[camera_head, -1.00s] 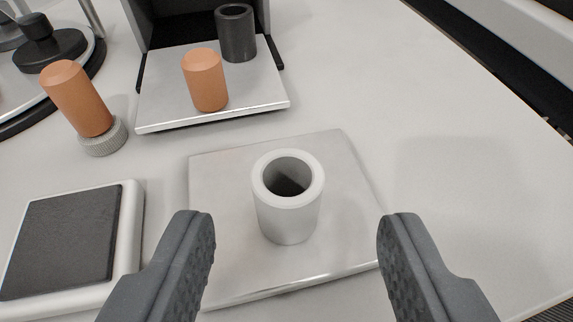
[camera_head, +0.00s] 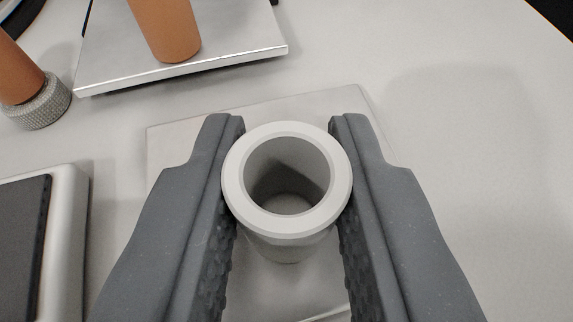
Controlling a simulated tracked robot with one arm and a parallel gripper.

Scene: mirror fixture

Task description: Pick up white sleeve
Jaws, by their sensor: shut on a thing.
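The white sleeve (camera_head: 287,228) is a hollow cylinder with a thick rim and an open bore facing up. It stands upright over the light square plate (camera_head: 180,150). My gripper (camera_head: 287,135) is shut on it, one dark ridged finger on its left side and one on its right. The fingers hide much of the plate and the sleeve's lower sides. I cannot tell whether the sleeve's base touches the plate.
A copper cylinder (camera_head: 165,28) stands on a silver platform (camera_head: 225,40) behind. Another copper cylinder (camera_head: 18,70) with a knurled grey ring (camera_head: 42,104) is at the far left. A dark-topped pad (camera_head: 70,220) lies left. The table at right is clear.

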